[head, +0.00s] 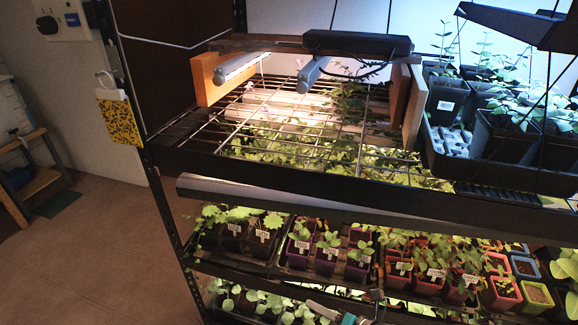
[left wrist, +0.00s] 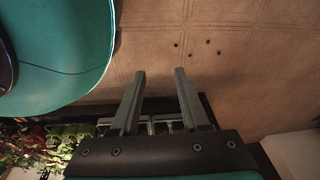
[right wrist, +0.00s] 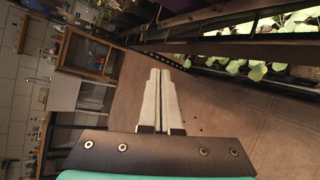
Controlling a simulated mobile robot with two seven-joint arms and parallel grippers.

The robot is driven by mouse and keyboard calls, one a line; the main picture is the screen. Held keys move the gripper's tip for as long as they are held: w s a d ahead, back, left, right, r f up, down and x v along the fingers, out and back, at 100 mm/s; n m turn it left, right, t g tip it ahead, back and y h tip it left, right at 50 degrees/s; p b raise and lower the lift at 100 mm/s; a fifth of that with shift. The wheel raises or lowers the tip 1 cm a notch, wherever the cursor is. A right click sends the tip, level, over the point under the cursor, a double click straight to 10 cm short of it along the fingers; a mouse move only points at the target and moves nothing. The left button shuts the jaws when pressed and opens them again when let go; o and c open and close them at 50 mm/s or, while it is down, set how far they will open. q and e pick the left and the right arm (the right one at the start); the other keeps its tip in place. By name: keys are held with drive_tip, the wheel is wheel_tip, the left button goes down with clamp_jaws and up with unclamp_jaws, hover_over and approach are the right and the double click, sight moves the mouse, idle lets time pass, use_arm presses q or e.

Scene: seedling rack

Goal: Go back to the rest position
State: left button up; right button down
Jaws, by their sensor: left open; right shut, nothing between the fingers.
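My right gripper (head: 320,307) shows small at the bottom edge of the head view, in front of the lowest shelf of the seedling rack (head: 340,199). In the right wrist view its two fingers (right wrist: 160,74) lie together, shut and empty, with tan floor beyond them. My left gripper is outside the head view. In the left wrist view its fingers (left wrist: 160,74) stand apart, open, with nothing between them and tiled floor beyond.
Pots of seedlings (head: 327,252) fill the rack's shelves. Plants (left wrist: 45,150) show at the lower left of the left wrist view. A wooden-framed cabinet (right wrist: 90,52) stands across the floor in the right wrist view.

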drive_tip(key=s+d+f+m+g+h+p, duration=0.1)
drive_tip(key=s+d+f+m+h, duration=0.4)
drive_tip(key=s+d+f+m, duration=0.55)
drive_tip(key=s+d+f+m+g+h+p, duration=0.15)
drive_tip(key=s+d+f+m+h, duration=0.3)
drive_tip(key=s+f+m, duration=0.6)
use_arm(q)
drive_tip(key=s+a, duration=0.2)
drive_tip(key=s, duration=0.1)
drive_tip(key=s+a, duration=0.1)
drive_tip(key=shift+s+f, duration=0.35)
drive_tip(key=shift+f, duration=0.05)
use_arm(e)
drive_tip(key=s+d+m+g, duration=0.1)
drive_tip(key=s+m+g, duration=0.3)
drive_tip(key=s+m, duration=0.5)
drive_tip(key=s, duration=0.3)
drive_tip(key=shift+s+d, duration=0.3)
drive_tip(key=shift+s, duration=0.1)
drive_tip(key=shift+f+h, duration=0.1)
drive_tip(key=shift+h, duration=0.15)
